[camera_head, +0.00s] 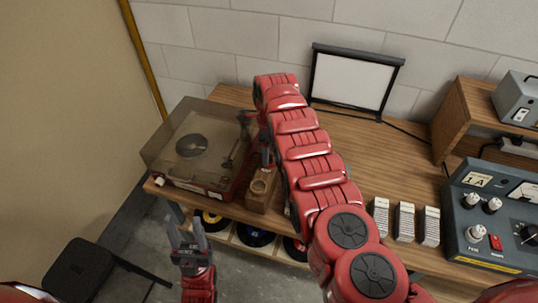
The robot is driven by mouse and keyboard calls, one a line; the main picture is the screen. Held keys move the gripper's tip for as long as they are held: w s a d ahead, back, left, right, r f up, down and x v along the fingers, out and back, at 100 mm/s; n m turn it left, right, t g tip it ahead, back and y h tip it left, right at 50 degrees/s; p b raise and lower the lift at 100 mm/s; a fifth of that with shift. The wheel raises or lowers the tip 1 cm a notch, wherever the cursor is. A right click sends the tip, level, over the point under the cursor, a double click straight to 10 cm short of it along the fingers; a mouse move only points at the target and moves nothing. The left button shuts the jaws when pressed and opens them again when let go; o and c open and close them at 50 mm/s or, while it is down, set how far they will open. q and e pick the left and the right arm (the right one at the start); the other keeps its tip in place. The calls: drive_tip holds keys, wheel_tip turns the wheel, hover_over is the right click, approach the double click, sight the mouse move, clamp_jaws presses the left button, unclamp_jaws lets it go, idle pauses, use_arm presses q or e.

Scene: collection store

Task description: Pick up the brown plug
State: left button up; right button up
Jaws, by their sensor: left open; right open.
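I cannot make out a brown plug for certain. A small brown wooden block (258,202) with a pale round ring or opening on top stands at the table's front edge, right of the record player. My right gripper (266,156) is open and points down just behind this block, partly hidden by my own red arm. I cannot tell whether anything is between its fingers. My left gripper (186,228) is open and empty, in front of the table and below its top, pointing up.
A record player (192,150) with a tinted lid stands on the left of the wooden table (400,160). A framed white panel (348,82) stands at the back. White-topped blocks (404,222) and a grey control box (490,215) are at right. Records (254,236) sit below.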

clamp_jaws()
drive_tip(key=shift+r, duration=0.1)
